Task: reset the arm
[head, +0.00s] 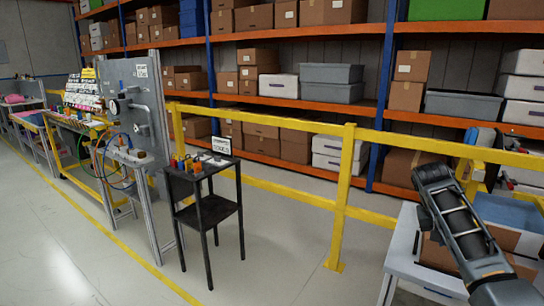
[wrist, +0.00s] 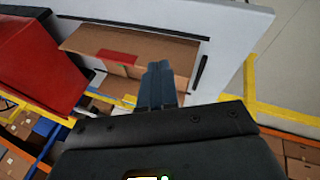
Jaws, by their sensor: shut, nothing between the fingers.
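My arm (head: 455,215) shows at the right of the head view, raised in front of a white table; its fingers cannot be made out there. In the wrist view my gripper (wrist: 159,85) has its two fingers together, shut and empty. The fingertips appear in front of an open cardboard box (wrist: 115,47); I cannot tell how far apart they are.
The white table (head: 400,243) at the right carries cardboard and blue boxes. A red bin (wrist: 38,55) is at the left of the wrist view. A yellow railing (head: 345,190) runs before loaded shelves. A black stand (head: 208,210) is left of it; the floor between is clear.

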